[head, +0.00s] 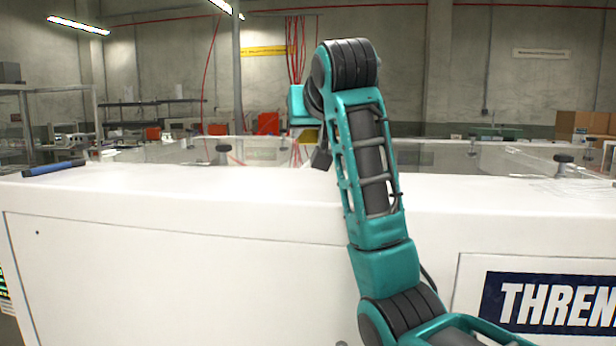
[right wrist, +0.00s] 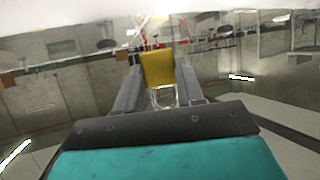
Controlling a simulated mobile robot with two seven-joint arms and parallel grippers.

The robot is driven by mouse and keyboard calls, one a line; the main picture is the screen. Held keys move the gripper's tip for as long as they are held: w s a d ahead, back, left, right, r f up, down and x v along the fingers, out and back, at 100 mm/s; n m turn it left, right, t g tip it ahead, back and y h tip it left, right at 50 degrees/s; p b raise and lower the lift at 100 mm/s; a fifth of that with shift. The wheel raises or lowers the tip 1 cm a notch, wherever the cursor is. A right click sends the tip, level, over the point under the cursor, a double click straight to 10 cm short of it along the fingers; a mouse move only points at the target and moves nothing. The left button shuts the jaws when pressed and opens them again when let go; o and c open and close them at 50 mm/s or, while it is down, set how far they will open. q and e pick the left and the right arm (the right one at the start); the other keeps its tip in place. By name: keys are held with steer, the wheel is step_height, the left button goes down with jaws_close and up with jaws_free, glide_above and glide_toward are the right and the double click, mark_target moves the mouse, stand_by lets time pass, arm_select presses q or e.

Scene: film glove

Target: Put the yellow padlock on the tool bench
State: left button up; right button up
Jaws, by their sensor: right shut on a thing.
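The yellow padlock (right wrist: 158,68) is between the fingers of my right gripper (right wrist: 159,78) in the right wrist view, with its metal shackle toward the palm. The right gripper is shut on it. In the head view the right gripper (head: 321,154) is partly hidden behind my own arm, above the white machine's top. A small yellow part of the padlock (head: 309,135) shows there. Nothing in view can be told for sure as the tool bench. My left gripper is not in view.
A wide white machine (head: 180,205) with a glassy top and dark knobs fills the front. A blue bar (head: 53,168) lies on its left edge. Metal shelving (head: 60,110) stands at left, cardboard boxes (head: 585,124) at far right. The near white ledge is mostly clear.

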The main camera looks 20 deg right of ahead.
mark_target(310, 187)
steer(key=shift+f+b, duration=0.55)
steer(key=shift+f, duration=3)
steer(key=shift+f, duration=0.1)
steer(key=o, duration=1.2)
steer(key=shift+c, duration=0.2)
